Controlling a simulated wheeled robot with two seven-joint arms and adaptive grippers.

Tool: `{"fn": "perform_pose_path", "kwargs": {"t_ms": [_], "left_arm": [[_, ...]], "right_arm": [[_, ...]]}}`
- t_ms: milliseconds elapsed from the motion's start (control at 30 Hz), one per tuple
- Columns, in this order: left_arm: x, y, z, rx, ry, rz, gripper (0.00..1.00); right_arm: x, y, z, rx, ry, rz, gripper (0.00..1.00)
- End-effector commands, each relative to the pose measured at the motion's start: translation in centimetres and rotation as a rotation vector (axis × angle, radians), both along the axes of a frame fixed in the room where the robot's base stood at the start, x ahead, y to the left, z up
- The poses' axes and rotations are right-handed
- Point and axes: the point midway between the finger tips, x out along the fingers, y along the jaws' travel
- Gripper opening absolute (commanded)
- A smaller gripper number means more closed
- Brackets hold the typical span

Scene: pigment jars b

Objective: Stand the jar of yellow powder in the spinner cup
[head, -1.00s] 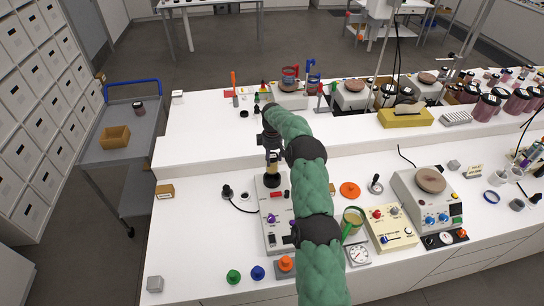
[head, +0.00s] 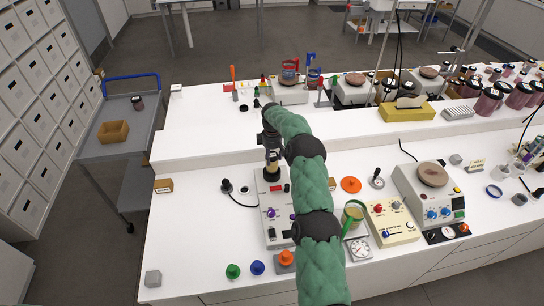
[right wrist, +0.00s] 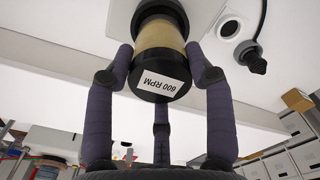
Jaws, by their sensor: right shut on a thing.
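My right gripper (head: 271,150) is shut around a jar of pale yellow powder (head: 272,166). In the right wrist view the fingers (right wrist: 162,75) press on the sides of the jar (right wrist: 160,40), whose black lid carries a "600 RPM" label. A black round part (right wrist: 160,10) shows at the jar's lower end. I cannot tell whether this is the jar's base or the spinner cup, or whether the jar rests in it. My left gripper is not in view.
A black plug with a cable (head: 227,187) lies left of the box. Green (head: 232,271) and blue (head: 257,268) knobs sit in front.

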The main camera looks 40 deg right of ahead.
Motion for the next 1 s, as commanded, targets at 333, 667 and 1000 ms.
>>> {"fn": "perform_pose_path", "kwargs": {"t_ms": [333,667,1000], "left_arm": [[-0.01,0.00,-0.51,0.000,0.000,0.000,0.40],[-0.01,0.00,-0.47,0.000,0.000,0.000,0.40],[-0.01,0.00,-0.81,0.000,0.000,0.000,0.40]], "right_arm": [[-0.03,0.05,-0.06,0.000,0.000,0.000,0.01],[-0.02,0.04,0.04,0.000,0.000,0.000,0.01],[0.01,0.00,0.00,0.000,-0.001,0.000,0.01]]}}
